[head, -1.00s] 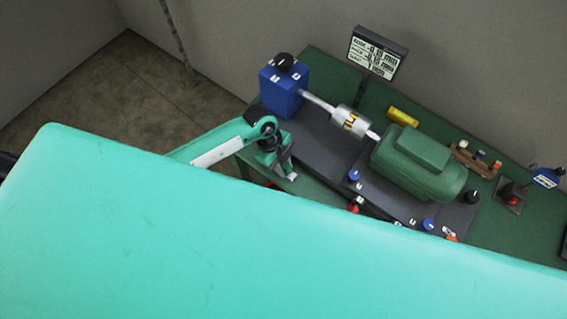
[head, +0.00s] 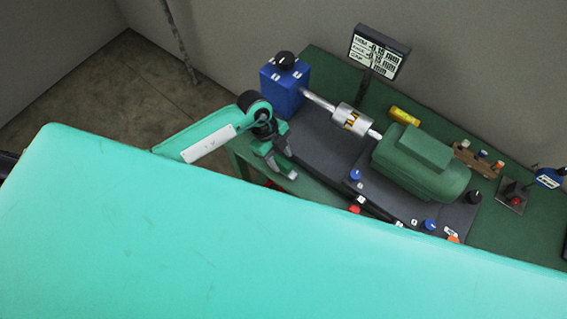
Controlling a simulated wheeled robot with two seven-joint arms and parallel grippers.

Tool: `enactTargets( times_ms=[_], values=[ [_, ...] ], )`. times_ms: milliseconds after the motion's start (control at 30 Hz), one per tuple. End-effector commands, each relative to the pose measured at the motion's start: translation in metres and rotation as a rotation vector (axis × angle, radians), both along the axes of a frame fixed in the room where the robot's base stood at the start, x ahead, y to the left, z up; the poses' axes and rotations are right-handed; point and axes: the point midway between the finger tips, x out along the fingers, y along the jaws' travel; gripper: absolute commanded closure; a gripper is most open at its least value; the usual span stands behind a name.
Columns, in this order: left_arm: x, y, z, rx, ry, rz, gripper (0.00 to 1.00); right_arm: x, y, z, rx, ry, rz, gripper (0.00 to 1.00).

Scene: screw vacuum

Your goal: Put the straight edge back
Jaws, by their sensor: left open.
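I cannot make out a straight edge for certain in the head view. My left gripper (head: 281,168) is open, with its grey fingers pointing down over the front left edge of the green bench (head: 322,62). Nothing shows between the fingers. They are in front of the blue block (head: 283,92) and left of the dark base plate (head: 325,152). My right gripper is not in view. The large teal surface across the front hides the near part of the bench.
A green motor (head: 420,165) is joined by a silver coupling (head: 352,118) and shaft to the blue block. A display (head: 378,52) stands behind. A yellow item (head: 405,116) and a brown rack (head: 475,160) lie along the back. A small switch box (head: 513,197) is at right.

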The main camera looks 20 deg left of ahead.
Motion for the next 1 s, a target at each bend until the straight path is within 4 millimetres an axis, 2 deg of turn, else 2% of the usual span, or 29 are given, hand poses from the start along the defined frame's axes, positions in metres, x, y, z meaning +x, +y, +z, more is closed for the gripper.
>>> enactTargets(
  times_ms=[200, 400, 600, 1000],
  values=[
    [0.007, 0.018, 0.042, 0.002, -0.004, -0.001, 0.55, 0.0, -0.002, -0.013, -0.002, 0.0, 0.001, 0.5],
    [0.01, 0.027, 0.067, 0.0, -0.002, 0.0, 0.55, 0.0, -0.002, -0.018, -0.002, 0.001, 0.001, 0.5],
    [0.011, 0.029, 0.075, 0.001, 0.0, 0.0, 0.55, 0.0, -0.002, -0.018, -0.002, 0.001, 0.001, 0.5],
    [0.01, 0.029, 0.074, 0.001, 0.0, 0.0, 0.55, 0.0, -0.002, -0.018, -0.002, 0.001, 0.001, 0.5]
  ],
)
